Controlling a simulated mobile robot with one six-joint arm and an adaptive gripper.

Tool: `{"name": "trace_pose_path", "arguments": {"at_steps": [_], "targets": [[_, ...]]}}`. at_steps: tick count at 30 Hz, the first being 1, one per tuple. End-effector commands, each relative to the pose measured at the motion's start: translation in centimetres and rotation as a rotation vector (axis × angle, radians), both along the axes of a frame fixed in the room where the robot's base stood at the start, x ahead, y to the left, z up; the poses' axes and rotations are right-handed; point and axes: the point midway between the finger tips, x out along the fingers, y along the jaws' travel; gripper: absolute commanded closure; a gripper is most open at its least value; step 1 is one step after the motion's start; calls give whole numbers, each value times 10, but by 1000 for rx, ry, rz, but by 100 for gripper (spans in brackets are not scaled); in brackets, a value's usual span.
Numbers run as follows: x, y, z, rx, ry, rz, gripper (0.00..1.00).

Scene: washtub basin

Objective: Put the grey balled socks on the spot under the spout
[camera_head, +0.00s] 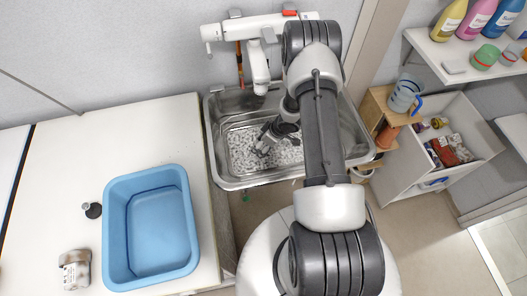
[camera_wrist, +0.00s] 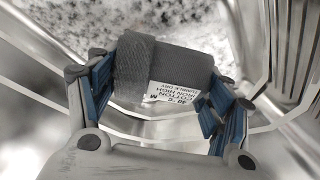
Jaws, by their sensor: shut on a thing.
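The grey balled socks (camera_wrist: 170,65) sit between the blue-padded fingers of my gripper (camera_wrist: 163,100) in the wrist view, with a white printed care label facing the camera. My gripper is shut on them. In the head view my gripper (camera_head: 266,140) is down inside the metal basin (camera_head: 222,165), over its speckled grey-white floor. The socks cannot be told apart from the dark gripper there. The white spout (camera_head: 260,72) hangs at the back of the basin, behind my gripper. The spot under the spout cannot be made out.
Basin walls surround my gripper. At right are a wooden rack with a jug (camera_head: 404,95), an open cabinet (camera_head: 405,175) and a bottle shelf.

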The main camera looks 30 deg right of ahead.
Motion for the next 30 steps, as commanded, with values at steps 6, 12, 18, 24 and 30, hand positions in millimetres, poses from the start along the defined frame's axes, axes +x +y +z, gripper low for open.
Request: {"name": "trace_pose_path", "arguments": {"at_steps": [6, 12, 18, 24, 30], "targets": [[0, 0, -26, 0, 0, 0, 54], [0, 0, -44, 0, -1, 0, 54], [1, 0, -42, 0, -1, 0, 54], [1, 0, -45, 0, -1, 0, 23], [1, 0, -45, 0, -1, 0, 9]]}}
